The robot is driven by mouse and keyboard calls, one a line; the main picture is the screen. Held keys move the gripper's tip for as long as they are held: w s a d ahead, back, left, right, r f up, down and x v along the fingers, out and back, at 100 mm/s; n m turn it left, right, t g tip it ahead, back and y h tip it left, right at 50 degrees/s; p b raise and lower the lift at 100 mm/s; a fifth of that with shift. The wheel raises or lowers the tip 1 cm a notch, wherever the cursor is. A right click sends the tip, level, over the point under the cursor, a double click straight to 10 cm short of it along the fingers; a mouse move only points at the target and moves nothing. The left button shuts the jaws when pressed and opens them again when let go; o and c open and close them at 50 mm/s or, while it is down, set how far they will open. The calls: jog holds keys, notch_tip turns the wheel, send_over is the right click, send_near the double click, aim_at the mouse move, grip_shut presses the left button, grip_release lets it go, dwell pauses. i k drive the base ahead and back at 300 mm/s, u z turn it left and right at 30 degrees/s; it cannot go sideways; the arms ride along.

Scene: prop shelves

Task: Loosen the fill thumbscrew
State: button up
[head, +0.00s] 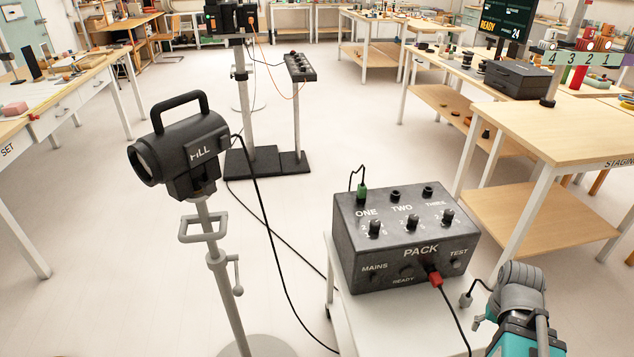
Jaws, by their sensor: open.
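The fill lamp (180,150) is a black fixture with a top handle, a round lens facing left, and a white label that seems to read FILL. It sits on top of a grey stand (222,290). A rectangular grey loop (203,228) juts from the stand below the lamp. A small grey lever-like piece (238,275), possibly the thumbscrew, sticks out at the stand's right side. Whether it is tight or loose cannot be seen. Parts of my arm show at the lower right, away from the stand, but my gripper is not clearly visible.
A grey PACK box (405,235) with knobs, a green plug (362,192) and a red plug (436,279) stands on a white cart (350,325) right of the stand. A black cable (275,270) runs down to the floor. Floor left of the stand is clear.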

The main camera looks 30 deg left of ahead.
aim_at(209, 188)
jog(key=u, duration=1.95)
